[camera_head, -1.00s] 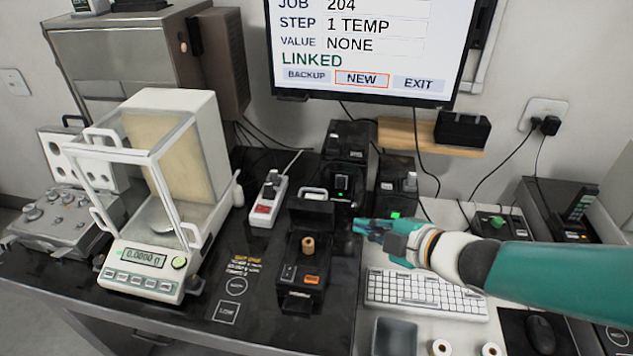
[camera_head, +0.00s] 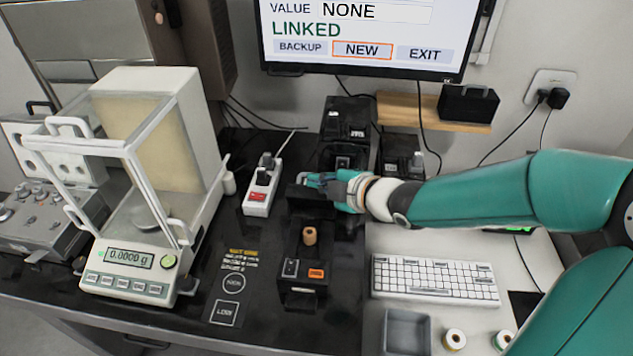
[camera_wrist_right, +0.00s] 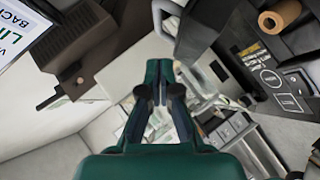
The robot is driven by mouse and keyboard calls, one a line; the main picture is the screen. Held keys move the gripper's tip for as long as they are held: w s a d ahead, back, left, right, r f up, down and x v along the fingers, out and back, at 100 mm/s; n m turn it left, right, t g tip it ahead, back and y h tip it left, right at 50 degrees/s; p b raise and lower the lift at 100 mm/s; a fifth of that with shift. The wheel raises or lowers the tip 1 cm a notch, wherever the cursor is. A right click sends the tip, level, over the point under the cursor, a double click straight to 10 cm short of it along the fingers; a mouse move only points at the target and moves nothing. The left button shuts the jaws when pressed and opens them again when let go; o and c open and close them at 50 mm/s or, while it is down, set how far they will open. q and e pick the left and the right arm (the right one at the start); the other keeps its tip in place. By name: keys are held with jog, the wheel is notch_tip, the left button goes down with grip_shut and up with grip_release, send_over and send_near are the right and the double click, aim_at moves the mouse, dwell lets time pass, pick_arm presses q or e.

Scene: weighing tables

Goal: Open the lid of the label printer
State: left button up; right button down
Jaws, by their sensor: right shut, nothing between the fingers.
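The label printer (camera_head: 304,268) is a black box with an orange button, on the dark table. Its lid (camera_head: 305,203) stands raised at the back, so the tan label roll (camera_head: 310,236) shows inside. In the wrist view the lid (camera_wrist_right: 207,30) with its light handle (camera_wrist_right: 166,18) is at the top, and the roll (camera_wrist_right: 280,17) is at the upper right. My right gripper (camera_head: 312,181) is shut and empty at the lid's upper edge, partly covering it. Its closed fingers (camera_wrist_right: 158,77) show below the handle in the wrist view. I cannot tell whether they touch. My left gripper is not in view.
A balance (camera_head: 130,265) with a glass draft shield stands at left. A white power strip (camera_head: 262,187) lies left of the printer. Another black device (camera_head: 345,122) stands close behind. A keyboard (camera_head: 433,278) and a grey tray (camera_head: 407,332) are at right.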

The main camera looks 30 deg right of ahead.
aim_at(306, 174)
jog(key=shift+w+d+f+p, duration=0.3)
jog(key=shift+w+d+f, duration=0.1)
jog(key=shift+w+f, duration=0.15)
jog(key=shift+w+d+f+p, duration=0.3)
jog(key=shift+w+d+f, duration=0.1)
jog(key=shift+w, duration=0.25)
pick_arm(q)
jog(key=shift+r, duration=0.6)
pick_arm(e)
jog(key=shift+w+d+f, duration=0.2)
jog(key=shift+w+f, duration=0.05)
jog(key=shift+f, duration=0.05)
